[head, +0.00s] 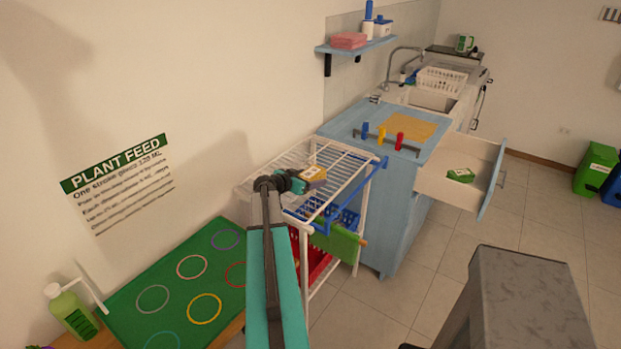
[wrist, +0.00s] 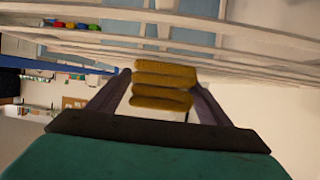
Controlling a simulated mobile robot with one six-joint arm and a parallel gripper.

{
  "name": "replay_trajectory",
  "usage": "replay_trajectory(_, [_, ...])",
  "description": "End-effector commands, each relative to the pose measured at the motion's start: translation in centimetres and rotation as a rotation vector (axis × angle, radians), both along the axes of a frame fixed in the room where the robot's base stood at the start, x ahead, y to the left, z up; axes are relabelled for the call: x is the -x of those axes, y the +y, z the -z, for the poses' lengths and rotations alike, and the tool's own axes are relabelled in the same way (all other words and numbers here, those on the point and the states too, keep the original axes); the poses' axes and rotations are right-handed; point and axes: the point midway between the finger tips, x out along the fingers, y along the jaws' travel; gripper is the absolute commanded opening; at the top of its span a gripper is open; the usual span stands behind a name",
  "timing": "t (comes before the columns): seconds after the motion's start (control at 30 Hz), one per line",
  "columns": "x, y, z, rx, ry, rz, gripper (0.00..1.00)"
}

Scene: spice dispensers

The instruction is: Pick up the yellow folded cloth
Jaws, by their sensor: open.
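The yellow folded cloth (head: 314,173) is at the top of the white wire rack, at the end of my arm in the head view. In the wrist view the cloth (wrist: 163,86) shows as a stack of several mustard-yellow folds. My gripper (wrist: 160,92) is open, with one dark finger on each side of the cloth. In the head view my gripper (head: 296,181) is just left of the cloth and partly covers it. I cannot tell whether the fingers touch it.
The wire rack (head: 335,160) has white bars close to my gripper, with a green cloth (head: 338,243) hanging below. A blue counter (head: 350,122) with an open drawer (head: 450,185) stands behind. A grey-topped block (head: 525,300) is at the lower right. Floor between is clear.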

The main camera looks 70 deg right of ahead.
Motion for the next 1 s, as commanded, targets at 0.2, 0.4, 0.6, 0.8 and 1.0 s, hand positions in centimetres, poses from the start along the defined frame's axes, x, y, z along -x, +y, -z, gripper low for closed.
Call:
replay_trajectory(0.2, [-0.02, 0.04, 0.00, 0.000, 0.000, 0.000, 0.72])
replay_trajectory(0.4, [-0.04, 0.05, 0.00, 0.000, 0.000, 0.000, 0.72])
replay_trajectory(0.6, [-0.06, 0.06, -0.01, 0.000, 0.000, 0.000, 0.40])
replay_trajectory(0.8, [-0.08, 0.06, -0.04, 0.000, 0.001, -0.001, 0.26])
replay_trajectory(1.0, [-0.08, 0.06, -0.10, 0.001, 0.000, -0.001, 0.26])
